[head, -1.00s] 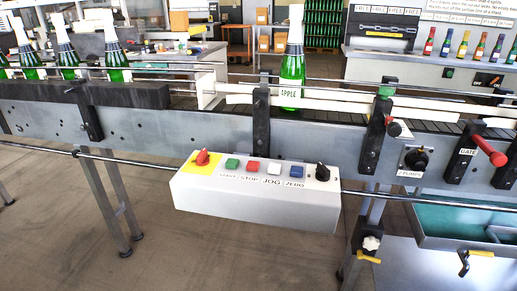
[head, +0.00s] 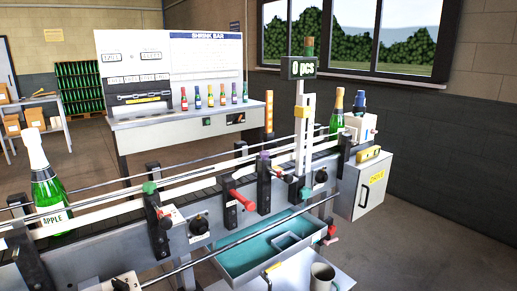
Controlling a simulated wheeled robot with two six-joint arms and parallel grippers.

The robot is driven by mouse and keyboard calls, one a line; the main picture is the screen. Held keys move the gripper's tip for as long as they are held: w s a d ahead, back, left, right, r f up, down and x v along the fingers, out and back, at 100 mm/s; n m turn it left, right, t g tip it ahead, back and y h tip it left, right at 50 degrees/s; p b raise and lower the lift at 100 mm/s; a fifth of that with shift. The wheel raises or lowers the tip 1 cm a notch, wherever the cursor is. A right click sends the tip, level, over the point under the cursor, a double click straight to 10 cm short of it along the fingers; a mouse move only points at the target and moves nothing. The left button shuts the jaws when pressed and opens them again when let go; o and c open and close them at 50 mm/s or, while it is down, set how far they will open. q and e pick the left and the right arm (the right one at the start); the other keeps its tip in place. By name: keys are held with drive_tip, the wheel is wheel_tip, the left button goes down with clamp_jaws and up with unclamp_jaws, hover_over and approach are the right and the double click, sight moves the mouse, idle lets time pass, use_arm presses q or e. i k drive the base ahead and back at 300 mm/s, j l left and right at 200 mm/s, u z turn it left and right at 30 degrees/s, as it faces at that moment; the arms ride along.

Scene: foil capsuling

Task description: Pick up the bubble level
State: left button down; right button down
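A small yellow bar (head: 368,154), which looks like the bubble level, lies on top of the grey cabinet (head: 362,188) at the right end of the conveyor. It is small in the picture, so its vial cannot be made out clearly. Neither of my grippers is in the head view.
The conveyor (head: 170,193) runs from lower left to the right, with rails, knobs and a counter display (head: 303,68) on a post. Bottles (head: 48,190) stand on it. A teal tray (head: 262,250) and a mug (head: 322,277) are below. Open floor (head: 430,220) lies to the right.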

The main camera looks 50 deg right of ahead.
sight(363, 155)
drive_tip(key=z, duration=2.4)
drive_tip(key=i+l+u, duration=0.3)
drive_tip(key=i+l, duration=0.65)
drive_tip(key=i, duration=0.3)
drive_tip(key=i+l+u, duration=0.3)
drive_tip(key=i+l, duration=0.85)
